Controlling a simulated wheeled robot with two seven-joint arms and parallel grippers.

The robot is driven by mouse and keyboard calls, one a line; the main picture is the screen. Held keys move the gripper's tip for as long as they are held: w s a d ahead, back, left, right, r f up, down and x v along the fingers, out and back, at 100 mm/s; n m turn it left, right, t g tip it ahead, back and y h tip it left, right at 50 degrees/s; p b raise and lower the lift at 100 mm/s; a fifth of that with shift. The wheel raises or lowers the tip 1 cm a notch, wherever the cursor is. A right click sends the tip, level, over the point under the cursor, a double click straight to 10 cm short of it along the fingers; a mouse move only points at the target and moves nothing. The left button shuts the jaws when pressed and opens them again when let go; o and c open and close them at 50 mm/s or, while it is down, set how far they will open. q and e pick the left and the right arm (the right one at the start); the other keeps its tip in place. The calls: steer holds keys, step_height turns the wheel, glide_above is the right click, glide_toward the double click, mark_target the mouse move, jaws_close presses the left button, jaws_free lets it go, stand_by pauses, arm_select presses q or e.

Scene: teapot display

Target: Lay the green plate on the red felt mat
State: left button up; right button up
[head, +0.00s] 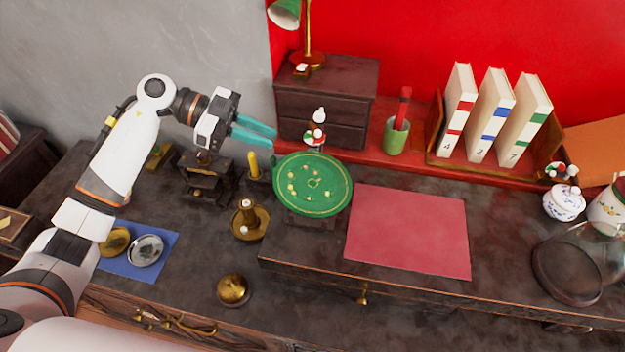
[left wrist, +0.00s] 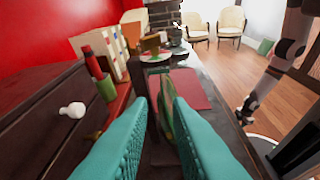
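The green plate (head: 328,196), with a gold rim and small painted spots, faces the head camera. It seems propped up on a dark support, mostly hidden behind it. In the left wrist view the plate (left wrist: 167,118) shows nearly edge-on, beyond and between my fingers. The red felt mat (head: 407,232) lies flat and bare to its right; part of it also shows in the left wrist view (left wrist: 190,88). My left gripper (head: 274,138) is open and empty, its teal fingers above and left of the plate's upper edge, apart from it. My right gripper is not clearly seen.
A dark drawer cabinet (head: 325,108) with a white knob stands behind the plate. A green cup (head: 396,137) and several books (head: 490,115) stand at the back. A brass candlestick (head: 250,220) stands left of the plate. A glass dome (head: 580,262) is right of the mat.

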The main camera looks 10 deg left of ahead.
mark_target(305, 151)
arm_select(q)
steer(key=p+x, duration=0.1)
steer(key=x, duration=0.3)
steer(key=p+x, duration=0.1)
steer(key=x, duration=0.3)
steer(key=shift+s+d+f, duration=0.2)
steer(key=shift+d, duration=0.1)
steer(key=shift+d+f, duration=0.25)
steer(key=shift+d, duration=0.15)
jaws_close()
